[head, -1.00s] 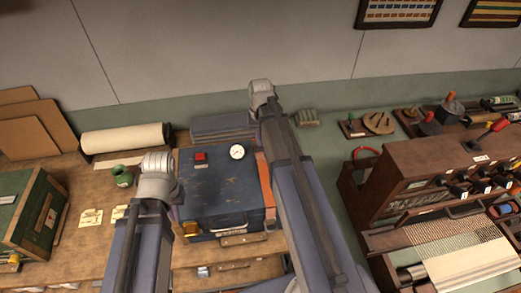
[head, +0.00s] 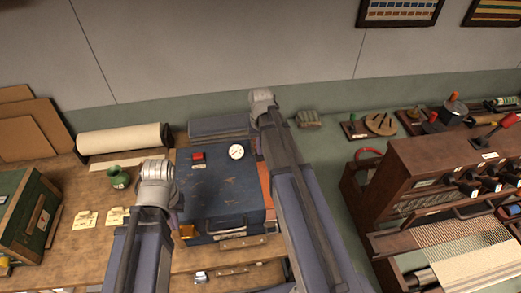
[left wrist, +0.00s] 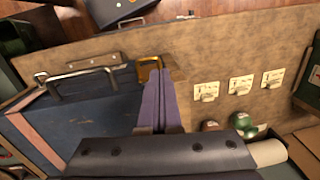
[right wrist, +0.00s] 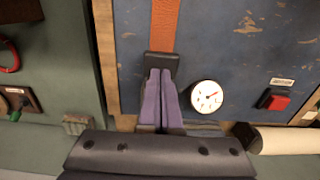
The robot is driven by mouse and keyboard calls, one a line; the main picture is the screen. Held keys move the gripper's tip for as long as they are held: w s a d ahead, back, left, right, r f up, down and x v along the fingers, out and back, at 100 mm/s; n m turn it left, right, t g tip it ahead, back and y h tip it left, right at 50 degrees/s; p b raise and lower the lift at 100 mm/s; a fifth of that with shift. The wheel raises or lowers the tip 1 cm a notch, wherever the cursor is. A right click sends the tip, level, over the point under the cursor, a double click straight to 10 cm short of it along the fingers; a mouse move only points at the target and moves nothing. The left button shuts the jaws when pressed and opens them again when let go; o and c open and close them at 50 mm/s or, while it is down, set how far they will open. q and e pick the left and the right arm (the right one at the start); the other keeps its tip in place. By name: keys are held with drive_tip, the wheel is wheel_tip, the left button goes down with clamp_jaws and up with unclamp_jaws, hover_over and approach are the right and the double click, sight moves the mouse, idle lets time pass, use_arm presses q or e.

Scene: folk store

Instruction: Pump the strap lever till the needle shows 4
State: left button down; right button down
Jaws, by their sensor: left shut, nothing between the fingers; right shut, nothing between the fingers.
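The blue case (head: 222,190) stands on the bench with a white round gauge (head: 236,152) on its top. In the right wrist view the red needle of the gauge (right wrist: 207,96) points right and slightly up; its numbers are too small to read. The orange strap (right wrist: 164,25) runs to a black strap lever (right wrist: 161,66). My right gripper (right wrist: 160,76) is shut and empty, its tips at the lever; contact is unclear. In the head view my right arm hides much of the strap. My left gripper (left wrist: 168,74) is shut and empty beside a brass latch (left wrist: 149,73).
A red button (head: 198,156) is on the case. A green jar (head: 118,177) and paper tags (head: 87,219) lie to the left, near a green box (head: 38,215). A wooden loom cabinet (head: 430,160) stands to the right. Wall is behind.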

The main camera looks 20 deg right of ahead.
wheel_tip(320, 180, up, 9)
drive_tip(key=p, duration=0.9)
drive_tip(key=shift+r, duration=0.1)
idle(0.6)
drive_tip(key=r+n+p, duration=0.1)
drive_tip(key=n, duration=0.7)
drive_tip(key=r+n+p, duration=0.1)
drive_tip(key=n, duration=0.3)
drive_tip(key=shift+w+d+r+p, duration=0.1)
drive_tip(key=shift+w+r+p, duration=0.2)
drive_tip(key=shift+w+p, duration=0.05)
drive_tip(key=shift+f, duration=0.1)
